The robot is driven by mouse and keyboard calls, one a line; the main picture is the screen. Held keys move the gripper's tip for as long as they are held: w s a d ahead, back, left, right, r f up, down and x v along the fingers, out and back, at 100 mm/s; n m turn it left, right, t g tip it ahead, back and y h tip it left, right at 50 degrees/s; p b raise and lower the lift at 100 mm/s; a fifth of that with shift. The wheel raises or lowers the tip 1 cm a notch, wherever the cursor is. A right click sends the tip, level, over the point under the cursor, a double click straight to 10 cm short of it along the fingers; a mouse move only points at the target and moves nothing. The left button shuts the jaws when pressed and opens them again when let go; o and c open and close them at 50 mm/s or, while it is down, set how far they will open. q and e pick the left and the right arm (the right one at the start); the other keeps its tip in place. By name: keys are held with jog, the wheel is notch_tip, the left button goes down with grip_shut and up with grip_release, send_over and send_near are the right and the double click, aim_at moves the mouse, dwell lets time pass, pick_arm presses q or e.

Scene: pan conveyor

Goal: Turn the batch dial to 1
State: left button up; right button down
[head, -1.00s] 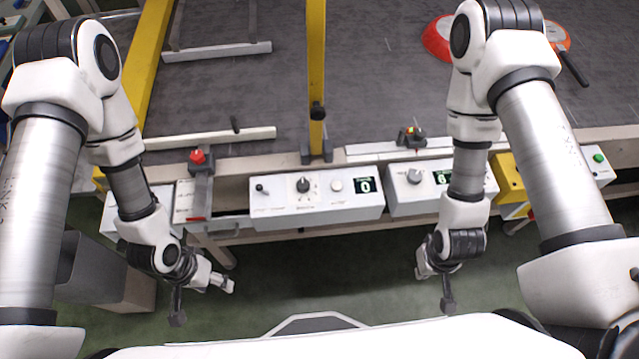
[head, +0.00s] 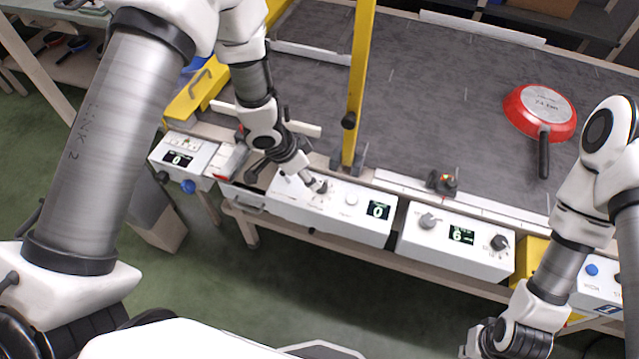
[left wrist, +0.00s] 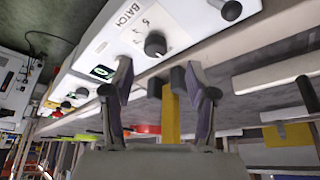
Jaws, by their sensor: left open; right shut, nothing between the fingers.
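The batch dial (left wrist: 155,44) is a black round knob on a white control box (head: 350,222), beside the printed word BATCH in the left wrist view. My left gripper (left wrist: 158,74) is open, its fingers spread with the dial beyond their tips. In the head view the left gripper (head: 308,181) is over the dial's part of the box and largely hides the dial. I cannot tell whether it touches. The box's display (head: 378,210) reads 0. My right gripper (head: 478,348) is low at the bottom right of the head view, shut and empty, away from the boxes.
A second white box (head: 455,243) with two knobs and a display reading 6 stands to the right. A box with display 0 (head: 178,159) stands left. A yellow post (head: 360,85) rises behind. A red pan (head: 540,112) lies on the grey belt (head: 450,90).

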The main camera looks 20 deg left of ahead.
aim_at(323, 186)
pick_arm(q)
jog(key=d+f, duration=0.1)
jog(key=f, duration=0.2)
jog(key=w+d+f, duration=0.1)
jog(key=shift+w+d+f, duration=0.1)
jog(key=shift+d+f, duration=0.05)
jog(key=shift+d, duration=0.2)
jog(key=shift+w+f, duration=0.1)
jog(key=shift+f, duration=0.25)
jog(key=shift+a+f, duration=0.1)
jog(key=shift+f, duration=0.1)
jog(key=shift+a, duration=0.1)
grip_shut()
pick_arm(e)
jog(key=shift+d, duration=0.35)
